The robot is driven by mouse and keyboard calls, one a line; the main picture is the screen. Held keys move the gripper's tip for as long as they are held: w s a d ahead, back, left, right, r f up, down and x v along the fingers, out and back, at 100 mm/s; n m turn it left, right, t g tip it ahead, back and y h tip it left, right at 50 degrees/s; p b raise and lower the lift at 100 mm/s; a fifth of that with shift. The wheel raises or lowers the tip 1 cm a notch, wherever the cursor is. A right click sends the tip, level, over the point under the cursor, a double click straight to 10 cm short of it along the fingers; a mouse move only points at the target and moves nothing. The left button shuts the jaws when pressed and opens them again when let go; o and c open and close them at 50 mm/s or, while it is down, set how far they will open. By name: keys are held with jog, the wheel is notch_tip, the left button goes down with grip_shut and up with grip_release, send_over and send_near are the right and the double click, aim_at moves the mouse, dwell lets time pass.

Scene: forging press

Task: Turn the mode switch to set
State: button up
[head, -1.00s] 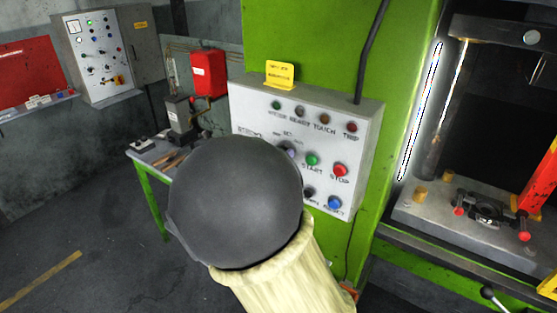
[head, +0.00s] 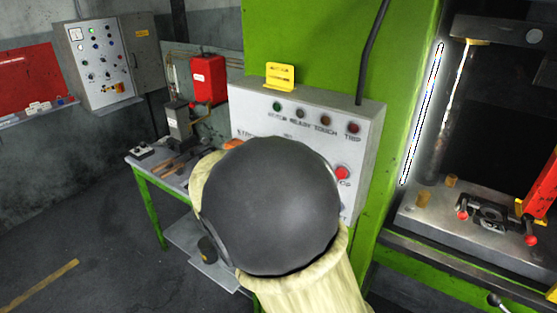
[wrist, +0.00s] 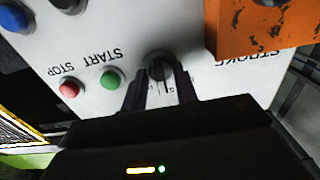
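The mode switch is a dark round knob (wrist: 158,67) on the pale control panel (wrist: 205,88) in the wrist view, beside the green start button (wrist: 112,79). My gripper (wrist: 161,76) has its two dark fingers apart, one on each side of the knob. A narrow gap seems to show beside the knob; I cannot tell whether either finger touches it. The small setting marks by the knob are partly hidden and too small to read. In the head view my arm hides the switch and my gripper, while the panel's upper part (head: 305,100) stays visible.
A red stop button (wrist: 69,89) and a blue button (wrist: 15,18) are on the panel. An orange block (wrist: 255,28) stands out close to my gripper. A green-legged table (head: 150,205) is left of the panel; the press bed (head: 425,205) is right.

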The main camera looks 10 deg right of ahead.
dwell(0.3)
jog(key=b+v, duration=0.4)
jog(key=v, duration=1.3)
jog(key=shift+s+a+r, duration=0.1)
jog(key=w+d+f+n+t+y, duration=0.2)
jog(key=w+f+n+t+y, duration=0.15)
jog(key=w+y, duration=0.5)
notch_tip(320, 180, down, 7)
jog(key=w+d+n+g+y, duration=0.2)
jog(key=n+g+y, duration=0.1)
jog(key=n+y, duration=0.1)
jog(key=s+d+f+g, duration=0.5)
jog(key=s+d+f, duration=0.1)
jog(key=s, duration=0.3)
jog(key=s+d+f+n+g, duration=0.1)
jog(key=s+d+f+g, duration=0.4)
jog(key=s, duration=0.4)
notch_tip(320, 180, down, 3)
jog(key=shift+d+r+g, duration=0.15)
jog(key=shift+d+g, duration=0.2)
jog(key=shift+d, duration=0.25)
